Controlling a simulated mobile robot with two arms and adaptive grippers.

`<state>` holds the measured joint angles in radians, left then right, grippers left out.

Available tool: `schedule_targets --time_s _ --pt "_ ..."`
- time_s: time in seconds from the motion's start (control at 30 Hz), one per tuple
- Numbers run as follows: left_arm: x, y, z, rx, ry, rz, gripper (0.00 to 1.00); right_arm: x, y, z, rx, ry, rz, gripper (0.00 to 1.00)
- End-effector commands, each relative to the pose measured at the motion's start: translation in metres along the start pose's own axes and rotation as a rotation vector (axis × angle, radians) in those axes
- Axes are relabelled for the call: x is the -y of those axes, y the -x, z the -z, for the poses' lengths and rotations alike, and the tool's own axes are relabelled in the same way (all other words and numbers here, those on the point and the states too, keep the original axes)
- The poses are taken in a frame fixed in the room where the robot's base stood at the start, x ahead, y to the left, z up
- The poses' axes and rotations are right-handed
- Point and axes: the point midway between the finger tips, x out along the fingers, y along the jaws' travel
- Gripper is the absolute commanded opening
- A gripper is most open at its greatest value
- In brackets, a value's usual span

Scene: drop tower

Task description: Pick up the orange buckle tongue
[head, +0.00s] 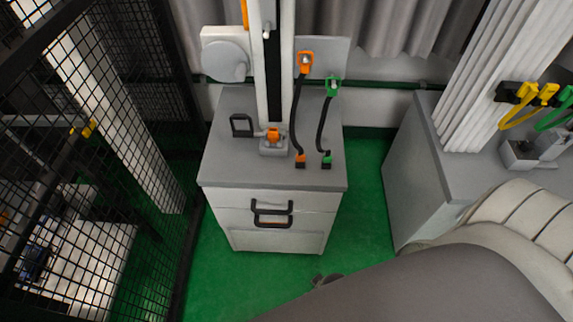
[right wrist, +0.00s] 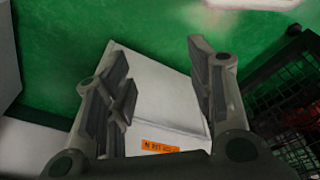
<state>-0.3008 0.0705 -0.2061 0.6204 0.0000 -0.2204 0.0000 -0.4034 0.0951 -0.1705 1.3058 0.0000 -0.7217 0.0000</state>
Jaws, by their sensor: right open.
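The orange buckle tongue (head: 305,62) is in the head view, upright against the grey panel right of the tower column. A black strap runs from it down to a small orange block (head: 300,161) on the cabinet top. A similar green buckle piece (head: 333,87) with its own strap is just to its right. My right gripper (right wrist: 160,62) is open in the right wrist view, with no object held between its fingers. A pale cabinet-like box with an orange label (right wrist: 160,146) lies beyond the fingers. The buckle tongue does not show there. My left gripper is in neither view.
The grey-topped cabinet (head: 225,170) carries the column (head: 285,60) and a black handle (head: 241,126). Black mesh fencing (head: 150,150) stands left. Another grey cabinet (head: 415,180) with yellow and green handles stands right. Green floor (head: 215,275) is open in front.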

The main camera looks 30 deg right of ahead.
Motion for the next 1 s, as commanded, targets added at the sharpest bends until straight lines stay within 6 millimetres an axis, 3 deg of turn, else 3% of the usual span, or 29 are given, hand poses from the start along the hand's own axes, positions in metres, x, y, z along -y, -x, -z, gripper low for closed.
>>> schedule_targets --time_s 0.03,0.17,0.47,0.57,0.7,0.8,1.0 --pt "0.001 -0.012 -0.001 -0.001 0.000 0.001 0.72 -0.001 0.003 0.014 -0.016 -0.002 -0.001 0.50" --pt "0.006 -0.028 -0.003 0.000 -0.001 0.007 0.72 -0.002 0.029 0.044 -0.044 -0.004 0.000 0.50" --pt "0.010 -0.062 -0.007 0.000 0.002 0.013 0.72 0.010 0.108 0.109 -0.189 0.039 0.050 0.50" --pt "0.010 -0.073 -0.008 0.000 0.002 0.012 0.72 0.026 0.139 0.136 -0.302 0.095 0.105 0.50" --pt "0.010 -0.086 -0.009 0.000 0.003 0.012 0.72 0.072 0.195 0.194 -0.611 0.231 0.242 0.50" --pt "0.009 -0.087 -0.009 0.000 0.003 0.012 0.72 0.093 0.225 0.224 -0.799 0.277 0.303 0.50" --pt "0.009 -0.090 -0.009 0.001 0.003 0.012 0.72 0.110 0.279 0.270 -1.152 0.268 0.353 0.50"
